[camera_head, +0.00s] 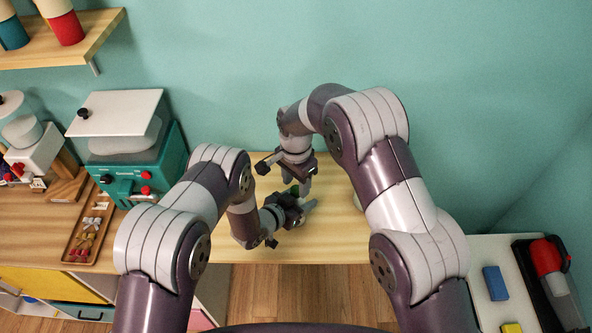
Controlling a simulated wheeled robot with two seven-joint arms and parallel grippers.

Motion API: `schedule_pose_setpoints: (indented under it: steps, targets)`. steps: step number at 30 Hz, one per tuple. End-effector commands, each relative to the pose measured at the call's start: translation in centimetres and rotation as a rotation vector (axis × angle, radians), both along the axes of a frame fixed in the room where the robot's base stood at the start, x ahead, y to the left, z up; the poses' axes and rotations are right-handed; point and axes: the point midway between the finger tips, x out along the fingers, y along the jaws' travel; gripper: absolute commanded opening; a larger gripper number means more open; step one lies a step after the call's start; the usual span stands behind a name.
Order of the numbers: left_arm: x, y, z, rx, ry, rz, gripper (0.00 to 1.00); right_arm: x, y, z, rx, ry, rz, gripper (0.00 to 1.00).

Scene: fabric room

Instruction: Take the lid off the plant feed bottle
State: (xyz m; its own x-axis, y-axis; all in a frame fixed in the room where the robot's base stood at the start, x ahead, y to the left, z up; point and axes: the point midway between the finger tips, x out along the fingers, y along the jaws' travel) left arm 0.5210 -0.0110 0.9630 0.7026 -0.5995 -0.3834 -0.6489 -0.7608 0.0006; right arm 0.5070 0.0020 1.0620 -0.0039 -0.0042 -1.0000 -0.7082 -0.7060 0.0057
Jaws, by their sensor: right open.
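A small green piece (294,189) shows between my two grippers above the wooden table; it may be part of the plant feed bottle, but the grippers hide most of it. I cannot tell lid from bottle. My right gripper (297,184) points down from above, open, with its fingers close over the green piece. My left gripper (303,203) reaches in from the left, low over the table and just in front of the green piece. I cannot see whether its fingers are closed on anything.
A teal machine with a white lid (125,150) stands left on the wooden table (340,235). A wooden tray (80,248) holds small bows.

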Motion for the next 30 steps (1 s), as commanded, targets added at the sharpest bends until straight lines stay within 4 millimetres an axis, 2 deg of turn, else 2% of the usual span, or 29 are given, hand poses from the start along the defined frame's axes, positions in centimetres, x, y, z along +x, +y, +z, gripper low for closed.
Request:
schedule_pose_setpoints:
  steps: [4,11,12,16,17,20,26,30]
  targets:
    - [0.03,-0.02,0.06,-0.001,-0.001,0.000,0.00,0.01,-0.01,-1.31,0.001,-0.001,0.001,0.51]
    - [0.04,-0.01,0.05,-0.001,-0.001,0.000,0.00,0.03,0.00,-1.50,0.001,-0.002,0.001,0.51]
    - [0.03,-0.01,0.05,-0.001,-0.001,0.000,0.00,0.02,0.01,-1.50,0.001,-0.002,0.001,0.47]
    - [0.03,-0.01,0.05,-0.001,-0.001,0.000,0.00,0.02,0.01,-1.49,0.001,-0.002,0.001,0.05]
    - [0.03,-0.01,0.05,-0.001,-0.001,0.000,0.00,0.02,0.01,-1.48,0.001,-0.002,0.001,0.00]
    - [0.02,-0.02,0.05,0.000,-0.001,0.000,0.00,0.02,0.01,-1.48,0.001,-0.002,0.013,0.00]
    - [0.02,-0.02,0.05,0.000,-0.001,0.000,0.00,0.04,0.01,-1.46,0.002,-0.001,0.280,0.00]
    - [0.02,-0.02,0.05,0.000,-0.001,0.000,0.00,0.04,0.02,-1.44,0.002,-0.001,0.302,0.00]
